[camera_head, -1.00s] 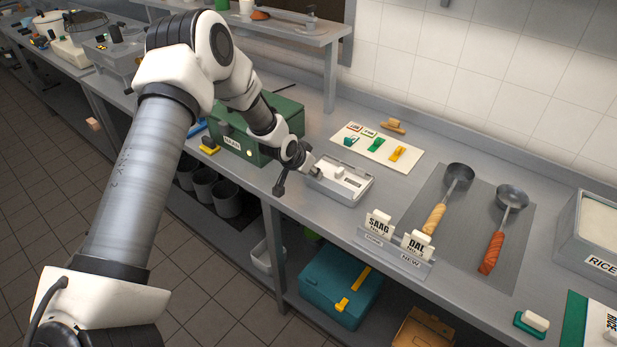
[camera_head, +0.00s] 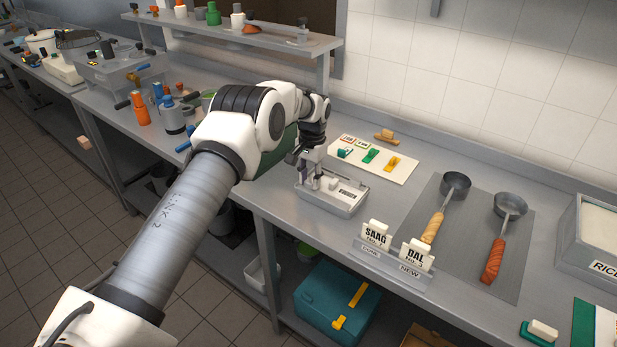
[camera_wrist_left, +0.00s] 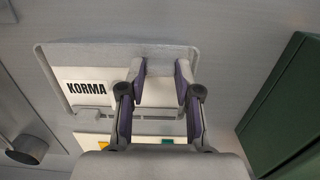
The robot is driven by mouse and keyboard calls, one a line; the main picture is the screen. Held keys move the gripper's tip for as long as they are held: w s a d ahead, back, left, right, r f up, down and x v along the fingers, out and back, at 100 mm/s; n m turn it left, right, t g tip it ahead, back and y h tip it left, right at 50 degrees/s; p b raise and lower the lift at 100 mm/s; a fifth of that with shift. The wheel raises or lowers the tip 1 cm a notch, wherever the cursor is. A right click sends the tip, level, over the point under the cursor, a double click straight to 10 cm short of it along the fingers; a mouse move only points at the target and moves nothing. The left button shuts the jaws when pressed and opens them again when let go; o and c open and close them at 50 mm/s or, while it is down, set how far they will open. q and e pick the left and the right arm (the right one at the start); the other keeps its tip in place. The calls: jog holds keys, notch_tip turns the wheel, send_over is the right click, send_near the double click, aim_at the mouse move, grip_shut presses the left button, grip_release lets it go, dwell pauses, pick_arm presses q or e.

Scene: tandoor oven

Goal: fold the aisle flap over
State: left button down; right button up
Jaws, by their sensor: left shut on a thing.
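A shallow grey tray (camera_head: 345,210) stands near the counter's front edge, below the yellow and green pieces. A white KORMA card (camera_head: 350,191) lies in it; the card also shows in the left wrist view (camera_wrist_left: 86,90). My left gripper (camera_head: 321,183) points down into the tray, left of the card. In the left wrist view its purple-padded fingers (camera_wrist_left: 157,88) are shut on a pale block (camera_wrist_left: 158,92) beside the card. No part is clearly recognisable as the aisle flap; my gripper and arm hide some of the tray. My right gripper is not in view.
A stand (camera_head: 390,262) with SAAG and DAL tags is right of the tray. Two ladles (camera_head: 450,195) lie on a grey mat further right. A white board (camera_head: 400,170) lies behind. A green box (camera_wrist_left: 290,110) stands close beside the tray, mostly hidden by my arm.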

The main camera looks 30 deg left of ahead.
pick_arm(q)
jog(key=shift+f+g, duration=0.1)
jog(key=shift+g, duration=0.2)
jog(key=c, duration=0.8)
grip_release()
jog(key=shift+w, duration=0.1)
notch_tip(320, 180, up, 12)
jog(key=w, duration=0.1)
jog(key=shift+w, duration=0.2)
jog(key=shift+d+f, duration=0.1)
jog(key=shift+f, duration=0.05)
